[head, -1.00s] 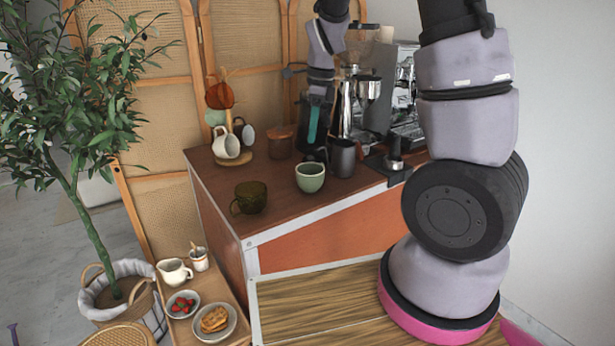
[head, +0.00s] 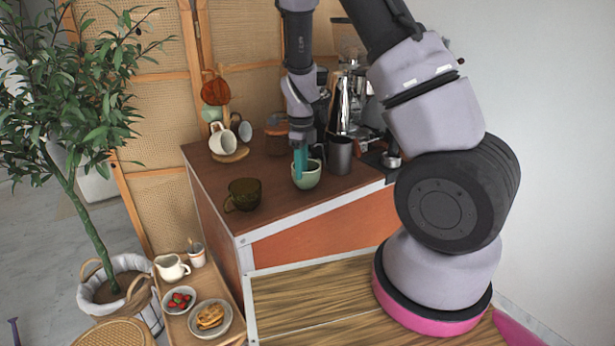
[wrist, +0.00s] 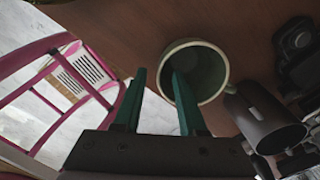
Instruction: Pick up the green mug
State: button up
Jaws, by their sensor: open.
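The green mug (head: 307,179) is pale green and stands upright on the brown cart top. It also shows in the wrist view (wrist: 222,88) from above, with its opening visible. My gripper (head: 300,164) is open, pointing down with teal fingers in front of the mug. In the wrist view my gripper (wrist: 160,73) has one finger overlapping the mug's opening and the other outside its rim on the left. I cannot tell whether a finger touches it. Nothing is between the fingers except possibly the near rim.
A dark grey cup (head: 340,157) stands close to the mug's right, also in the wrist view (wrist: 262,118). An olive glass mug (head: 245,195) stands to the left. A mug tree with a white mug (head: 222,140), a lidded jar (head: 278,137) and coffee equipment are behind.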

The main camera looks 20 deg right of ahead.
notch_tip(320, 180, down, 2)
jog(key=shift+f, duration=0.15)
grip_shut()
dwell(1.4)
